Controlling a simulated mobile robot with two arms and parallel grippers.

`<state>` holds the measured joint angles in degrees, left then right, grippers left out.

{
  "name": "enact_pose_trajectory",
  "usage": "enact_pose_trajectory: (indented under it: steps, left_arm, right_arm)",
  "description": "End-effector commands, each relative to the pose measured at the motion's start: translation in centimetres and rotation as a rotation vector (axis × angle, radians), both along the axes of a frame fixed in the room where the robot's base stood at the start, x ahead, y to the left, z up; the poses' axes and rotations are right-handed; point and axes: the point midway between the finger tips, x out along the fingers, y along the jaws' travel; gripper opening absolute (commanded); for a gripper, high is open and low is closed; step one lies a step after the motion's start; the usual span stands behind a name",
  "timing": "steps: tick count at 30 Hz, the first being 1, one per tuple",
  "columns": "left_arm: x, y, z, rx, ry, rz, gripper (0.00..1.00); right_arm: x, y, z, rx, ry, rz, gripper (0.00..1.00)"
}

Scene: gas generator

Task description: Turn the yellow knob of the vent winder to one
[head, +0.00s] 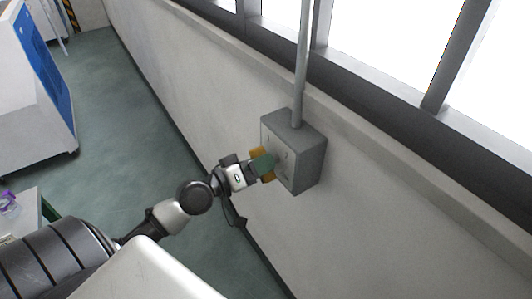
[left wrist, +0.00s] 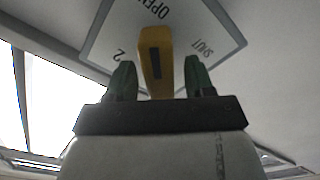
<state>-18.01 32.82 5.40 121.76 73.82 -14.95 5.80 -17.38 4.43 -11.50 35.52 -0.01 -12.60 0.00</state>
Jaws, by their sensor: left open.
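The vent winder is a grey box (head: 309,165) on the wall, with a pale dial face turned to my left arm. In the left wrist view its dial plate (left wrist: 205,22) shows "OPEN", "SHUT" and a "2". The yellow knob (left wrist: 155,65) has a dark mark and stands out from the plate. My left gripper (left wrist: 160,80) is open, with its green fingers on either side of the knob and a gap on both sides. In the head view the gripper (head: 262,165) hides part of the knob (head: 256,153). The knob's exact setting is unclear. My right gripper is not in view.
A grey pipe (head: 301,65) rises from the top of the box past the windows. The wall (head: 190,90) runs diagonally beside it. A white and blue cabinet (head: 35,100) stands at the left. The green floor (head: 125,110) between them is clear.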

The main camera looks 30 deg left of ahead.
Motion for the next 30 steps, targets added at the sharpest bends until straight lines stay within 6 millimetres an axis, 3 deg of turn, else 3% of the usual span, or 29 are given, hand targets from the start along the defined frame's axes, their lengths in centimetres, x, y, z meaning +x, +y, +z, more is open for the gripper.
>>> enact_pose_trajectory:
  steps: [6, 15, 25, 30]
  left_arm:
    - [1.5, -0.6, 0.1, 0.000, 0.000, 0.000, 0.53]
    - [1.6, -0.7, 0.0, 0.001, 0.000, -0.001, 0.53]
    - [1.6, -0.7, 0.0, 0.001, 0.000, -0.001, 0.04]
    - [1.6, -0.7, -0.1, 0.010, -0.003, -0.001, 0.04]
  right_arm:
    - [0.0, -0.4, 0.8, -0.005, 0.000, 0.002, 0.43]
    - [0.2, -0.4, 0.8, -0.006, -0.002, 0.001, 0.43]
    - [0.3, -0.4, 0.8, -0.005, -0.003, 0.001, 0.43]
    - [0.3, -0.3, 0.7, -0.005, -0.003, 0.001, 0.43]
